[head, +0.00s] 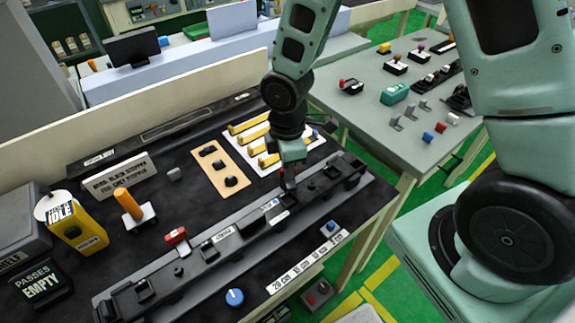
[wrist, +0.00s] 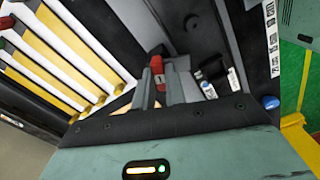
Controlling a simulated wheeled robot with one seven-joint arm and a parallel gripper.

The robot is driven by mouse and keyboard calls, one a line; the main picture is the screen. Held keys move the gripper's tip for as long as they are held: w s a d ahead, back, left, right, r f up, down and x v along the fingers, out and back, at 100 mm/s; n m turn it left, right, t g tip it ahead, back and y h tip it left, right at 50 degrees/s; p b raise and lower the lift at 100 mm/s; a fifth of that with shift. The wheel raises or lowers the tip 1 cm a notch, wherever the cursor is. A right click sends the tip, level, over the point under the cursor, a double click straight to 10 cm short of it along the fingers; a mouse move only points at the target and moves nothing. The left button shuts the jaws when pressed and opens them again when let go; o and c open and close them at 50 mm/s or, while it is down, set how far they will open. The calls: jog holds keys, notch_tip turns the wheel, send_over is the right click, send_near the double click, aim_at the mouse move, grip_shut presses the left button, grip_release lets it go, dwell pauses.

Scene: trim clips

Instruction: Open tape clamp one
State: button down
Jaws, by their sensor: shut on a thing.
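Tape clamp one, with a red lever marked "1" (wrist: 157,68), shows between my gripper's fingers in the wrist view. My gripper (wrist: 162,88) is shut on this red lever. In the head view my gripper (head: 289,180) reaches down to the right part of the long black rail fixture (head: 215,262). There the clamp is mostly hidden by the fingers, so I cannot tell how far its lever is turned. Another red-topped clamp (head: 176,236) sits at the left part of the fixture, apart from my gripper.
Yellow strips on a white board (head: 270,142) lie behind my gripper, beside a tan board (head: 222,170) with black knobs. A blue knob (head: 235,297) is at the front. An orange-handled tool (head: 130,204) stands left. A grey-green side table (head: 400,125) holds small parts.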

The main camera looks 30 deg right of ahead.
jog(key=m+b, duration=0.1)
jog(key=m, duration=0.4)
jog(key=shift+m, duration=0.3)
jog(key=m, duration=0.4)
jog(key=shift+m+b, duration=0.3)
jog(key=shift+m, duration=0.1)
jog(key=c, duration=1.4)
grip_release()
jog(key=shift+c, duration=0.2)
jog(key=shift+r, duration=0.1)
notch_tip(320, 180, up, 17)
jog(key=b, duration=0.1)
jog(key=shift+r, duration=0.15)
